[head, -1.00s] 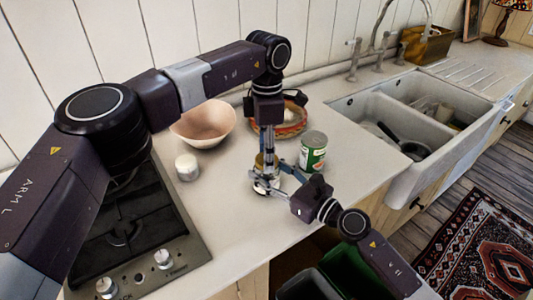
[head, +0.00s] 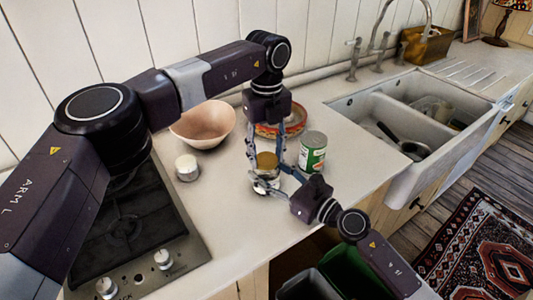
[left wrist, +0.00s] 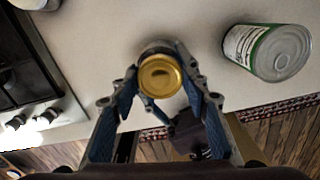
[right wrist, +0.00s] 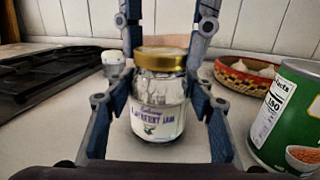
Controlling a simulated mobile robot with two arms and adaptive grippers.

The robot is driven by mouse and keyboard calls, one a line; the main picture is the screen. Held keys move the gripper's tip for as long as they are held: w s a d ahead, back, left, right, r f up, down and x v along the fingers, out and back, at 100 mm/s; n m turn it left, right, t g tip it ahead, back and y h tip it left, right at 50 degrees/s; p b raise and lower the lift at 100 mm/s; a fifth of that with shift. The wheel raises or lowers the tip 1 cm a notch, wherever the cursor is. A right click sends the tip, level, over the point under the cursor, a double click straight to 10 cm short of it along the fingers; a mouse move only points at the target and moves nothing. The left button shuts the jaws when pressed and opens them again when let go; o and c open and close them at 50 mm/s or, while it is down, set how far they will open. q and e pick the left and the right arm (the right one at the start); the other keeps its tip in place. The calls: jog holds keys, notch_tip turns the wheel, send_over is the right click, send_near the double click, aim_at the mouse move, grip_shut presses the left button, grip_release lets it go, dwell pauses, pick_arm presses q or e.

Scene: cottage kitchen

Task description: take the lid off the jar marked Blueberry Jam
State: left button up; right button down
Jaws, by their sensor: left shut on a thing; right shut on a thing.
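The jam jar (right wrist: 157,120) stands upright on the counter, its label reading "Blueberry Jam", partly blurred. Its gold lid (right wrist: 160,58) sits on top; the lid also shows in the head view (head: 267,160) and from above in the left wrist view (left wrist: 160,75). My left gripper (left wrist: 159,68) reaches down from above, shut on the lid with a finger on either side. My right gripper (right wrist: 158,108) comes in level from the front, shut on the jar's glass body. In the head view, the fingers partly hide the jar.
A green-labelled can (head: 312,152) stands close to the right of the jar. A woven dish (head: 292,128) with pale bulbs is behind, a pink bowl (head: 203,125) behind left. A small white jar (head: 187,168) stands left, near the hob (head: 130,240). The sink (head: 385,140) is right.

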aim_at(266, 158)
pick_arm(q)
jog(key=n, duration=0.5)
jog(key=shift+w+r+n, duration=0.1)
jog(key=shift+n, duration=0.2)
pick_arm(e)
jog(key=shift+a, duration=0.1)
pick_arm(q)
jog(key=n, duration=0.6)
jog(key=shift+r, duration=0.15)
jog(key=shift+r, duration=0.95)
jog(key=shift+r, duration=2)
pick_arm(e)
jog(key=c, duration=0.9)
grip_release()
jog(key=shift+o, duration=0.2)
